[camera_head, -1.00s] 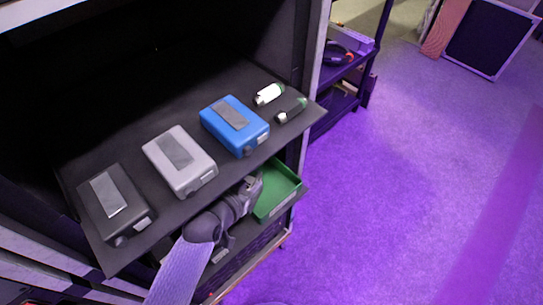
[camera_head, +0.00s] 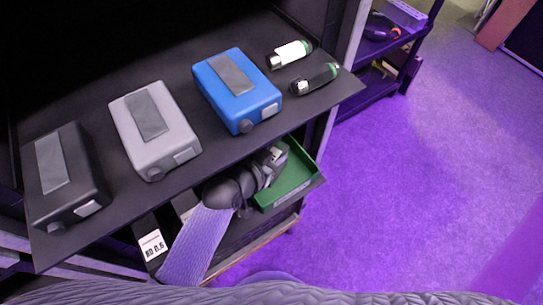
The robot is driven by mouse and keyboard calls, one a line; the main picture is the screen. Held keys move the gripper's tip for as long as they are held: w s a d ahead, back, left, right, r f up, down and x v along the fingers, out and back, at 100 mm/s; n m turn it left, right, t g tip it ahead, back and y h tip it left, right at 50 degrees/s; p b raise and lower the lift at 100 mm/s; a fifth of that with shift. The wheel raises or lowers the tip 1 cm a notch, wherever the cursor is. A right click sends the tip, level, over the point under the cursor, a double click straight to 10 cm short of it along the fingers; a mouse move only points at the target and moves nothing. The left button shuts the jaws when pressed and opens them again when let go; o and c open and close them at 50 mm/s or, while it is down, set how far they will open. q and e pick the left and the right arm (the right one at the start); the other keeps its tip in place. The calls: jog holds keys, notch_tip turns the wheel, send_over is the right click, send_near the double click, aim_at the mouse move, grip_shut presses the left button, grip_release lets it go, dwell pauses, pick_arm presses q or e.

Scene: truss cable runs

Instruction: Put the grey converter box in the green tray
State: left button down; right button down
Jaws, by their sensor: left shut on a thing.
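The grey converter box (camera_head: 178,128) lies on the upper dark shelf, between a black box (camera_head: 82,200) and a blue box (camera_head: 262,98). The green tray (camera_head: 298,184) stands lower, under the shelf's right front edge, and its visible floor is bare. My left gripper (camera_head: 275,157) reaches under the shelf edge to the tray's left side, well apart from the grey box. It is shut, seemingly on the tray's left wall; its fingertips are hard to make out. My right gripper is not in view.
Two small cylindrical parts, one white (camera_head: 291,54) and one black (camera_head: 314,79), lie at the shelf's right end. The shelf front (camera_head: 215,160) overhangs my left arm. A dark rack (camera_head: 385,75) stands behind right. The purple floor (camera_head: 430,170) is clear.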

pick_arm(q)
jog(key=shift+c, duration=0.8)
grip_release()
jog(key=shift+r, duration=0.15)
jog(key=p+v, duration=0.4)
jog(key=v, duration=0.8)
jog(key=shift+p, duration=0.3)
